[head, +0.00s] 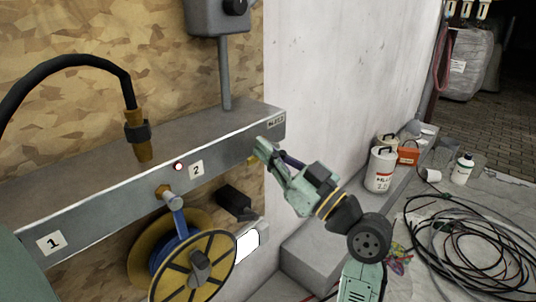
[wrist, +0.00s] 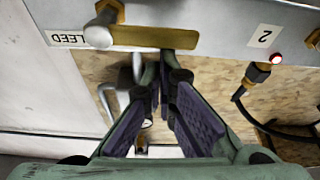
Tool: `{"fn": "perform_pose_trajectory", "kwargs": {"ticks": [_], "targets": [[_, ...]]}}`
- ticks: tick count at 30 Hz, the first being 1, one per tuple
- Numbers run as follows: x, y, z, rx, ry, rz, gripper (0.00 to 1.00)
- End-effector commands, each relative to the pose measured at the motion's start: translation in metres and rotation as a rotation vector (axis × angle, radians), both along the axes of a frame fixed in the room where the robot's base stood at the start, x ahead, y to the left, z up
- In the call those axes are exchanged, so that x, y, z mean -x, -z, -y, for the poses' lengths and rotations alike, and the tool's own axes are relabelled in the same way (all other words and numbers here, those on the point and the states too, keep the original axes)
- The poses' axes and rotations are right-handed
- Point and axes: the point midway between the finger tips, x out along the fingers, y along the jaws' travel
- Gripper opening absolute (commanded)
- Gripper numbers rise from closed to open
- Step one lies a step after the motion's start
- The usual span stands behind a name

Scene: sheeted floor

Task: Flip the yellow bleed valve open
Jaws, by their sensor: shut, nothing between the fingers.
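The yellow bleed valve shows in the wrist view as a flat yellow lever (wrist: 153,37) lying along the face of the grey manifold bar. Its left end meets a pale round knob below a brass fitting (wrist: 110,12). An upside-down label (wrist: 68,39) ending in "LEED" is beside it. My gripper (wrist: 163,68) is shut and empty, its fingertips just below the lever's right part in the picture; I cannot tell whether they touch it. In the head view my gripper (head: 262,148) is at the bar's right end, and only a small yellow spot (head: 252,162) shows beside it.
The grey bar (head: 105,185) runs along the chipboard wall, with port labels 1 and 2. Containers (head: 380,170) and coiled cable (head: 470,245) lie on the right.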

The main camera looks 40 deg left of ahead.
Motion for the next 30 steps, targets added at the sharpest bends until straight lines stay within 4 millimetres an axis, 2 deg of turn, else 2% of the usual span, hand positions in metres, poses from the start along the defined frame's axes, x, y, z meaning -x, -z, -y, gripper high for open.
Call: {"fn": "perform_pose_trajectory", "kwargs": {"ticks": [14, 30], "targets": [[0.003, 0.015, 0.000, 0.012, 0.000, 0.137, 0.00], [0.004, 0.043, -0.001, 0.051, 0.000, 0.610, 0.00]]}}
